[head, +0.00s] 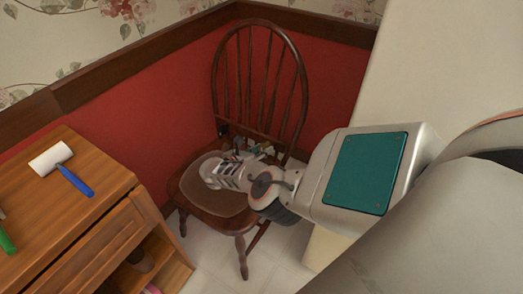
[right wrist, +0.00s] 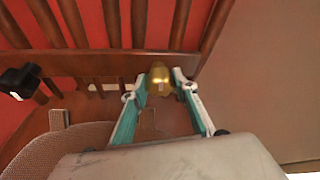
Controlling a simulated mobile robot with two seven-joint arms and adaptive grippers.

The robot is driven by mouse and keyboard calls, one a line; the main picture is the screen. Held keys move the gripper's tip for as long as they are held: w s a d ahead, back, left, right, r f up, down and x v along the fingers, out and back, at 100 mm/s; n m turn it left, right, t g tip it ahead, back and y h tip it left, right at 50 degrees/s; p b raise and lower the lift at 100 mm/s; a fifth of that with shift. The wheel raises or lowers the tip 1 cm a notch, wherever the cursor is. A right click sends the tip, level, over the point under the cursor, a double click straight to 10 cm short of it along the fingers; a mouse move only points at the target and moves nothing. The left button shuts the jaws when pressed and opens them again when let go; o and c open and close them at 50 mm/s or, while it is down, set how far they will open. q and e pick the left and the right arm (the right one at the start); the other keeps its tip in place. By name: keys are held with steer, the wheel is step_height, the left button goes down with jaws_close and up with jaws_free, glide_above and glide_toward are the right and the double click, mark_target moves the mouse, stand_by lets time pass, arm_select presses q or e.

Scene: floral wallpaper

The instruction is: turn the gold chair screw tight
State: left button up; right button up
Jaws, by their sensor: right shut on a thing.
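The dark wooden chair (head: 257,38) with a spindle back stands in the corner. Its seat (head: 195,195) carries a brown cushion-like pad. My right gripper (head: 250,148) reaches over the seat to the foot of the backrest. In the right wrist view the gold screw (right wrist: 160,77) sits upright between the two fingertips of my right gripper (right wrist: 161,84), which are shut on it. In the head view the gripper hides the screw. How tight the screw is cannot be seen. My left gripper is not in view.
A black object (right wrist: 20,82) is by the backrest spindles. A wooden cabinet (head: 75,215) at the left holds a white roller with a blue handle (head: 75,180) and a green-handled item (head: 6,241). Red wall panels stand close behind the chair; a pale wall is at the right.

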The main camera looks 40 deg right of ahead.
steer(key=shift+f+n, duration=0.3)
steer(key=shift+f+n+g+h+b, duration=0.15)
steer(key=shift+n+g+h+b, duration=0.45)
steer(key=shift+b, duration=0.45)
steer(key=shift+n+g+b, duration=0.4)
steer(key=shift+n+b, duration=0.25)
steer(key=shift+n, duration=0.15)
steer(key=shift+r+n+h+b, duration=0.2)
steer(key=shift+n+h+b, duration=0.15)
steer(key=shift+n+h, duration=0.05)
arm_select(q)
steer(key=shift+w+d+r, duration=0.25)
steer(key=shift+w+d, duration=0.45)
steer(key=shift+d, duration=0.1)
arm_select(e)
steer(key=shift+w+r, duration=0.1)
steer(key=shift+r, duration=0.1)
steer(key=o, duration=1.1)
steer(key=shift+d, duration=0.1)
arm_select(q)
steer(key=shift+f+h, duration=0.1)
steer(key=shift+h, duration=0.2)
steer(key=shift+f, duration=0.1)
